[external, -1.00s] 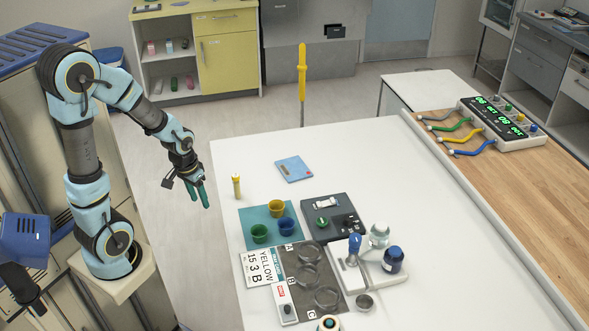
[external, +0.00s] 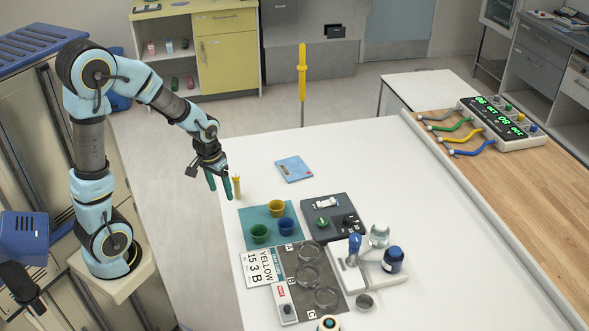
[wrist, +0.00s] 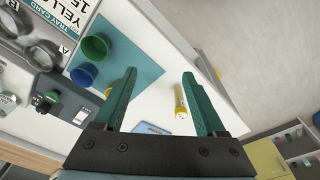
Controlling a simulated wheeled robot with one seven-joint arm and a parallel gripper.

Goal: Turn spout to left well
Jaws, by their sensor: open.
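My gripper (external: 220,188) is open and empty above the table's left edge, beside a small yellow tube (external: 238,187). In the wrist view the tube (wrist: 180,100) shows between the open fingers (wrist: 160,74), near the right one; I cannot tell its height relative to them. I cannot clearly make out a spout or a left well. My gripper is away from both.
A teal mat (external: 248,214) holds green (external: 259,234), blue (external: 286,227) and yellow (external: 277,208) cups. Nearby are a blue card (external: 293,168), a dark tray with rings (external: 290,259), a blue bottle (external: 393,260) and a clear jar (external: 379,235).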

